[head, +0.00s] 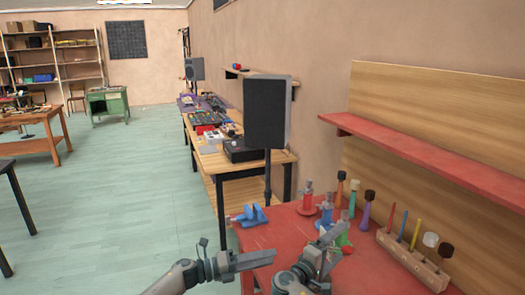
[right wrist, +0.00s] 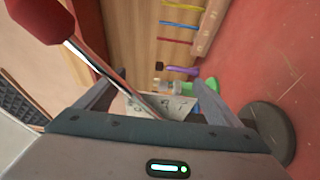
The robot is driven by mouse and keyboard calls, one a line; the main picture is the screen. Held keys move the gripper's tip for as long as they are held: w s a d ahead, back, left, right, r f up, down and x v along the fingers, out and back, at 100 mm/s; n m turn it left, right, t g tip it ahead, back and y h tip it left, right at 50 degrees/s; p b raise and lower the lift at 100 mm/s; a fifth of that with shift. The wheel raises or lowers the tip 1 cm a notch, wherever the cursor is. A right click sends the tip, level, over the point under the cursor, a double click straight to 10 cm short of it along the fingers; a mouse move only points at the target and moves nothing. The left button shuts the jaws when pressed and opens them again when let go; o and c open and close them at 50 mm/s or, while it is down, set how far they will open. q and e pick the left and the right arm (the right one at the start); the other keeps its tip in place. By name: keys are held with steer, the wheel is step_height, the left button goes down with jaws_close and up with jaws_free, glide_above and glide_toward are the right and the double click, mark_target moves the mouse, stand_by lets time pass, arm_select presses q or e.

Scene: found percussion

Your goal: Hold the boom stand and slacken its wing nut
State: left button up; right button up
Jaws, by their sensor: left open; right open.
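My left gripper (head: 262,259) is open at the near left edge of the red bench. My right gripper (head: 329,248) is open over the bench, to its right; its spread fingers (right wrist: 157,82) also show in the right wrist view. There, a shiny metal rod (right wrist: 112,77) with a dark red end (right wrist: 40,18) crosses in front of the fingers. A dark round disc (right wrist: 270,134) lies on the red surface at right. I cannot tell whether the rod or disc belongs to the boom stand. No wing nut is distinguishable in either view.
The red bench (head: 285,228) holds a blue vise (head: 250,216), several coloured upright tools and a wooden rack (head: 412,262) of handled tools. A black speaker (head: 267,112) on a pole stands behind. A red shelf (head: 430,160) overhangs at right.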

steer(key=v, duration=1.1)
steer(key=shift+s+a, duration=0.15)
steer(key=shift+a, duration=0.05)
